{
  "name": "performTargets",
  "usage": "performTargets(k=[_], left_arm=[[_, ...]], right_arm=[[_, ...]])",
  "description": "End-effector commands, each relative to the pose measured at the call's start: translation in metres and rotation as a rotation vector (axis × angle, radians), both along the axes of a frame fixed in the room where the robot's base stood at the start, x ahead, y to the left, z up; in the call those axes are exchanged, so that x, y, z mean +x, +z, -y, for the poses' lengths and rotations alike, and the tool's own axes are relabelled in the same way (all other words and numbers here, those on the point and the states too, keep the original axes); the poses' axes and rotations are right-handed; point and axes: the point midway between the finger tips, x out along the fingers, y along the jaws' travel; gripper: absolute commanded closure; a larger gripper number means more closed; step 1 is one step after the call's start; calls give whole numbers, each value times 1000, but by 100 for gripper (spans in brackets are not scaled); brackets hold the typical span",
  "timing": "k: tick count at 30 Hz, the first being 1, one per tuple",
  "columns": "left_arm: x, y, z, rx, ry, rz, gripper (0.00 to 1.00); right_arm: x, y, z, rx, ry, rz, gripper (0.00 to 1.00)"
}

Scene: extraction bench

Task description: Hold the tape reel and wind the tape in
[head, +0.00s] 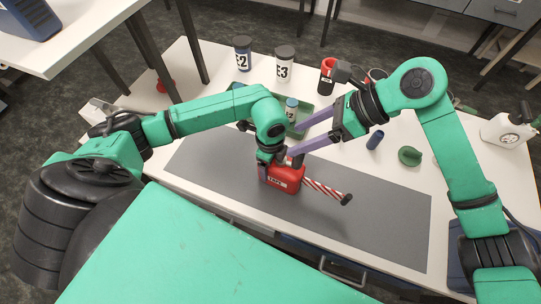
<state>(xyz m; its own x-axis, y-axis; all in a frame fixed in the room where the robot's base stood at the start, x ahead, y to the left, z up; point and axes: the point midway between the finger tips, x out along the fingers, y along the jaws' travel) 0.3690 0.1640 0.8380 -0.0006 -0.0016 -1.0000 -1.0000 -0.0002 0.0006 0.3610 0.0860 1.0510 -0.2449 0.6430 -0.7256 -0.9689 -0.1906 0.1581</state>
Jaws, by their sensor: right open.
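The red tape reel (284,179) with a white label stands upright on the grey mat. A red-and-white striped tape (322,189) sticks out of it to the right and ends in a dark tip (346,199). My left gripper (264,172) points down at the reel, with a purple finger against its left side; it appears shut on it, the other finger hidden. My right gripper (296,141) is open and empty, its two long purple fingers pointing left, just above and behind the reel. A dark part (297,160) shows near the reel's top.
The grey mat (390,220) is bare to the right. Behind stand jars marked E2 (242,54) and E3 (284,64), a red cup (327,77) and a green tray (302,131). A blue cylinder (375,139), a green object (410,156) and a white jug (508,127) stand right.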

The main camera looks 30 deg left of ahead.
Motion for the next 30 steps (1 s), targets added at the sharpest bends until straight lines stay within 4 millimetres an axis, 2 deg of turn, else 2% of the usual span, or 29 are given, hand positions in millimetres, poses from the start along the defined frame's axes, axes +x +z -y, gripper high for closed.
performTargets(k=[3, 7, 11, 18, 21, 24, 30], left_arm=[[0, 0, 0, 0, 0, 0, 100], [0, 0, 0, -1, 0, 0, 100], [0, 0, 0, -1, 0, 0, 100], [0, 0, 0, -1, 0, 0, 100], [0, 0, 0, -1, 0, 0, 100], [0, 0, 0, -1, 0, 0, 100], [0, 0, 0, -1, 0, 0, 100]], right_arm=[[5, 8, -3, -120, 22, 145, 25], [8, 5, -3, -167, 24, 194, 25], [7, -18, -3, -167, 23, 188, 25], [8, -82, -2, -166, 22, 189, 25], [8, -99, -2, -164, 22, 190, 25], [8, -107, -2, -163, 23, 192, 25], [8, -108, -3, -162, 22, 192, 25]])
